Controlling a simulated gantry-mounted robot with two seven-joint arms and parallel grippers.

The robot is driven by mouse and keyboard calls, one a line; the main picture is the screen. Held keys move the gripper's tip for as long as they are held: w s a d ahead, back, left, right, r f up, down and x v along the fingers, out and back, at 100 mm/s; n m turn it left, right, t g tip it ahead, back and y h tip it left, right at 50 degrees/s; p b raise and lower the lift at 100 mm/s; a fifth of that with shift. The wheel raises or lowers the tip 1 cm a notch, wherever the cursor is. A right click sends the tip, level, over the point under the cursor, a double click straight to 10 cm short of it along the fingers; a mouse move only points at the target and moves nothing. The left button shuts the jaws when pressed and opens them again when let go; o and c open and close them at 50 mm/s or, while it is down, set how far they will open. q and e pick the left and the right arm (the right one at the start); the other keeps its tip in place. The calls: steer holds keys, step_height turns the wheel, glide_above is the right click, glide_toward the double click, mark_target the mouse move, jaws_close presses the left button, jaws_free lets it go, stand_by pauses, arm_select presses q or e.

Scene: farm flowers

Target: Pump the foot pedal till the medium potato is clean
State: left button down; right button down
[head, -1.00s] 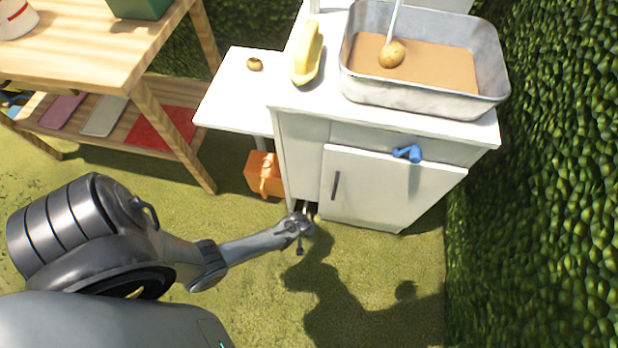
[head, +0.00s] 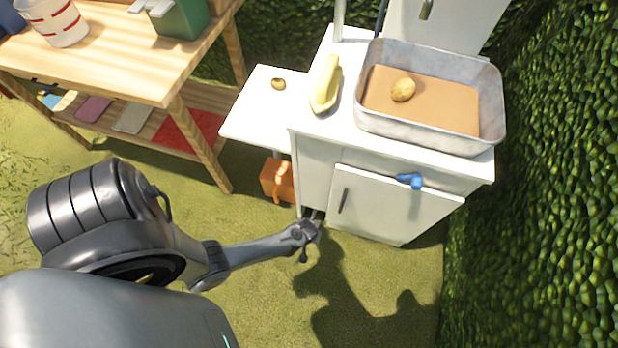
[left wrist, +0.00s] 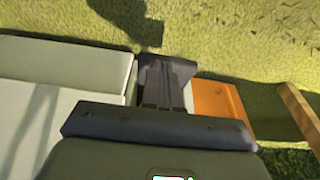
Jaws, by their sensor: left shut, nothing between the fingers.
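A potato (head: 403,89), light brown, lies in the brown bottom of the metal basin (head: 420,143) on the white wash stand (head: 395,205). It looks mostly pale yellow-brown, and I cannot tell if dirt is left on it. No water stream shows on it. My left gripper (head: 314,216) is low at the foot of the stand, beside the left edge of its door. In the left wrist view its dark fingers (left wrist: 165,85) are shut with nothing held. The foot pedal cannot be made out clearly; the gripper covers that spot. My right gripper is out of view.
A smaller potato (head: 278,84) lies on the white side shelf (head: 255,110). A yellow elongated object (head: 325,84) lies left of the basin. An orange box (head: 277,180) stands under the shelf, near the gripper. A hedge (head: 540,200) closes the right side; grass in front is open.

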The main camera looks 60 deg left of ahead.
arm_select(q)
steer(key=r+p, duration=0.1)
steer(key=s+d+r+p, duration=0.1)
steer(key=r, duration=0.1)
steer(key=s+d+r+p, duration=0.1)
steer(key=shift+r, duration=0.35)
steer(key=shift+s, duration=0.1)
steer(key=shift+a, duration=0.1)
stand_by(0.3)
